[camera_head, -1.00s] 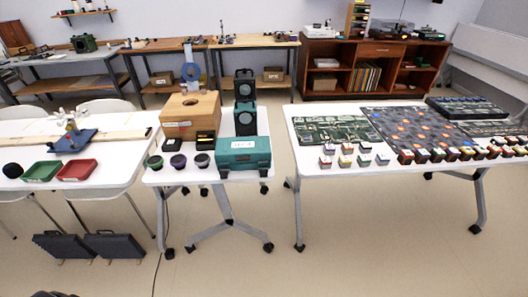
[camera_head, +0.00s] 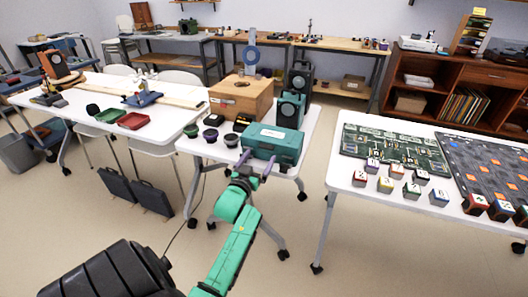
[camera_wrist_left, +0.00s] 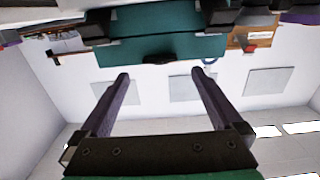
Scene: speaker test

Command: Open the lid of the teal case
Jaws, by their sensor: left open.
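The teal case (camera_head: 274,144) sits shut near the front edge of the middle white table, with a pale label on its lid. It also shows in the left wrist view (camera_wrist_left: 160,47), close above the fingers in the picture, with dark fittings along its edge. My left gripper (camera_head: 257,161) is in front of the case, its two purple-grey fingers spread apart. In the left wrist view my left gripper (camera_wrist_left: 160,75) is open, with nothing between the fingers. Whether the fingertips touch the case I cannot tell. My right gripper is not in view.
Small dark cups (camera_head: 231,140) stand left of the case. A wooden box (camera_head: 241,98) and a black speaker (camera_head: 291,108) stand behind it. The right table (camera_head: 338,178) carries a circuit board (camera_head: 395,149) and small blocks. A floor gap separates the tables.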

